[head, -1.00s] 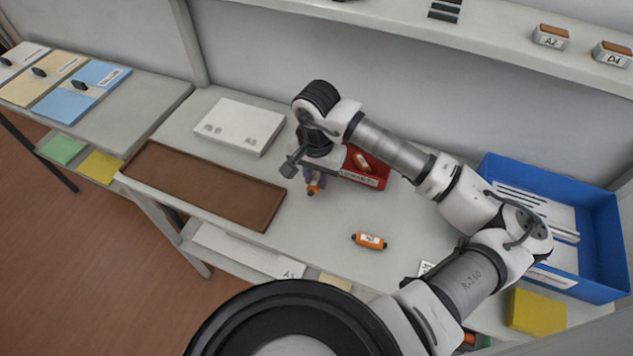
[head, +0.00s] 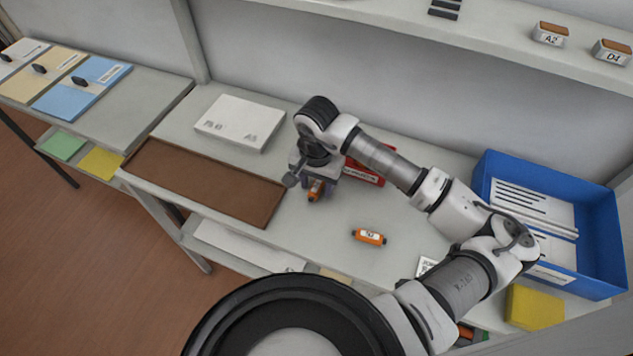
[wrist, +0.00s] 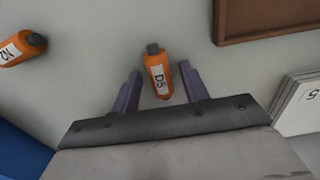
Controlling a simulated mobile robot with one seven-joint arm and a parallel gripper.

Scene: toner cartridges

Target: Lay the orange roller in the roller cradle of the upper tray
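An orange roller labelled D5 (wrist: 158,76) lies on the grey table, with its dark end pointing away from the gripper in the wrist view. It also shows under the wrist in the head view (head: 316,190). My gripper (wrist: 160,88) is open, with one purple finger on each side of this roller and a gap on both sides. A second orange roller (head: 369,236) lies apart on the table, right of the gripper; it shows at the wrist view's left edge (wrist: 20,48). I cannot identify the upper tray or its cradle.
A brown tray (head: 160,192) lies left of the gripper and a white box (head: 240,122) stands behind it. A red container (head: 366,174) is partly hidden behind my wrist. A blue bin (head: 605,235) and yellow block (head: 535,308) stand right. A shelf (head: 490,45) runs above.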

